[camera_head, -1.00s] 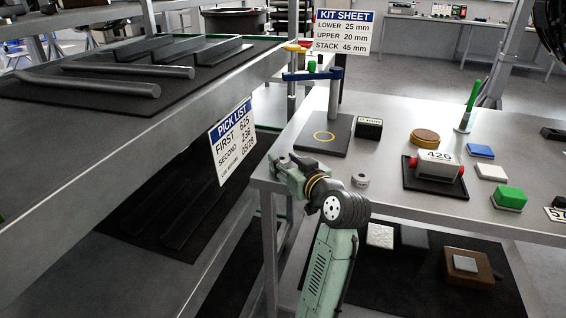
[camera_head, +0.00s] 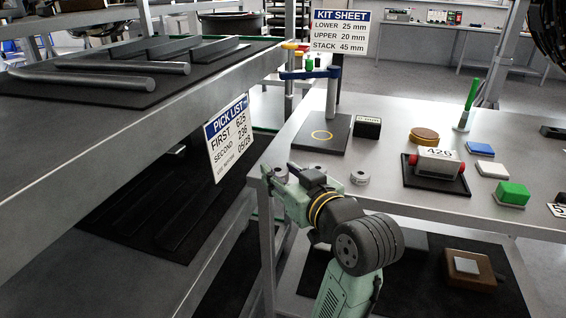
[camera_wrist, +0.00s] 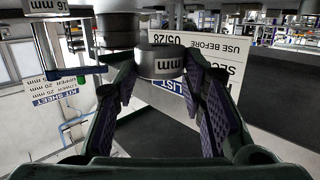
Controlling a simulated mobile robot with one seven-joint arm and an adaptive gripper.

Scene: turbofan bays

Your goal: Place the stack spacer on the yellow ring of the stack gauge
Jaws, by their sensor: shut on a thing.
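My gripper (camera_head: 281,176) is shut on a short grey cylindrical spacer (camera_wrist: 161,62) marked "mm". My gripper is at the table's front left edge, in front of the stack gauge and apart from it. The stack gauge has a dark square base (camera_head: 338,146), an upright grey post (camera_head: 332,98) and a blue arm (camera_head: 309,74). Its yellow ring (camera_head: 322,139) lies bare on the base. A second small grey cylinder (camera_head: 360,178) stands on the table right of my gripper. The number on the held spacer is hidden.
The kit sheet (camera_head: 341,31) reads lower 25, upper 20, stack 45 mm. A black block (camera_head: 367,127) stands right of the gauge base. The pick list sign (camera_head: 229,138) and shelf (camera_head: 130,120) are close at left. Behind the block, the table is clear.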

